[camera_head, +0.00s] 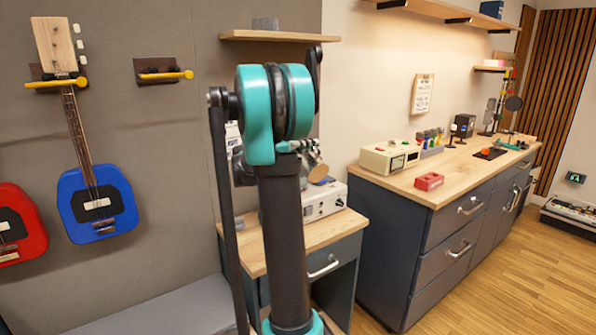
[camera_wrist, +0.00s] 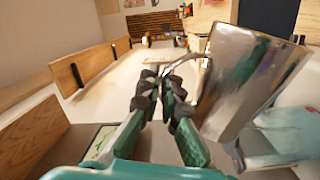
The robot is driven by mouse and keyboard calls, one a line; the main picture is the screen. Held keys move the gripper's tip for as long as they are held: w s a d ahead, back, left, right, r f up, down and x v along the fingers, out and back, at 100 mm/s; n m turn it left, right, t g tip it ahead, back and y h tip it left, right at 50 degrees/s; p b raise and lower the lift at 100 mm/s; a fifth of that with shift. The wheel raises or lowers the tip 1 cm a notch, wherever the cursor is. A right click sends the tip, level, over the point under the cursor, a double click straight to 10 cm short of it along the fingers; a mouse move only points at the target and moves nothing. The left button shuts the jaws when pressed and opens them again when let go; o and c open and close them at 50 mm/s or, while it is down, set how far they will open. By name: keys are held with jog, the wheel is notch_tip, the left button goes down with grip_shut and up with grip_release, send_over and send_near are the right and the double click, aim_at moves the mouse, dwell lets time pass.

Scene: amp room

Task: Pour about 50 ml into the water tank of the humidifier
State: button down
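A shiny metal jug (camera_wrist: 243,85) fills the right of the wrist view. Its thin handle runs to the fingers of my gripper (camera_wrist: 165,95), which look closed around it. The jug leans in that picture; its contents are hidden. A pale bluish, translucent thing (camera_wrist: 290,130) shows behind the jug at lower right; I cannot tell whether it is the humidifier's tank. In the head view my arm hides most of my gripper, and only a part of it (camera_head: 300,158) shows above the small cabinet. I cannot make out the humidifier clearly there.
A white box with knobs (camera_head: 322,202) stands on the small wooden-topped cabinet (camera_head: 262,262). A small grey cup (camera_head: 240,224) is at its left. A wall shelf (camera_head: 280,37) hangs above. A long workbench (camera_head: 400,183) with devices stands at right. Guitars (camera_head: 97,205) hang at left.

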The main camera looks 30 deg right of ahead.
aim_at(317, 161)
jog(key=shift+w+r+n, duration=0.3)
jog(key=shift+w+n, duration=0.2)
jog(key=shift+w, duration=0.35)
dwell(1.1)
jog(key=s+m, duration=0.1)
jog(key=s+f, duration=0.1)
jog(key=s+m, duration=0.1)
jog(key=shift+s+f+m, duration=0.2)
jog(key=shift+f+m, duration=0.1)
jog(key=shift+f, duration=0.1)
jog(key=shift+s+m, duration=0.6)
jog(key=shift+m, duration=0.4)
jog(key=shift+s+f+m, duration=0.2)
jog(key=shift+f+m, duration=0.2)
jog(key=shift+m, duration=0.1)
